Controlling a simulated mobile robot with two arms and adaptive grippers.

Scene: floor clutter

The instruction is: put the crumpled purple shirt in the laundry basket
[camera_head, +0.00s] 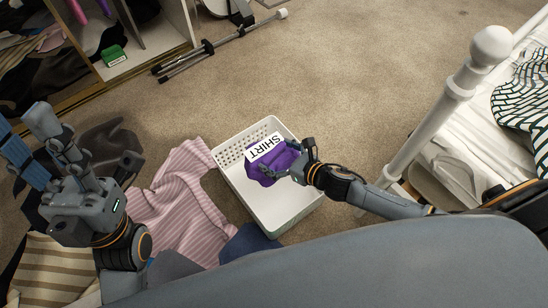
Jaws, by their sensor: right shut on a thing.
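The crumpled purple shirt (264,170) with a white label reading SHIRT (266,149) shows near the middle of the head view. My right gripper (291,163) comes in from the right and is shut on the shirt. The shirt is over the open white laundry basket (285,221); I cannot tell whether it touches the inside. The basket stands on the carpet and its visible floor is empty. My left arm is at the left of the view, over the clothes, with its fingers (68,150) partly in sight; I cannot tell whether that gripper is open or shut.
A pink striped garment (180,212) lies left of the basket, with a dark blue cloth (248,243) by its near corner. A white bed post (437,115) and bed stand at the right. An open closet (150,35) is at the back left.

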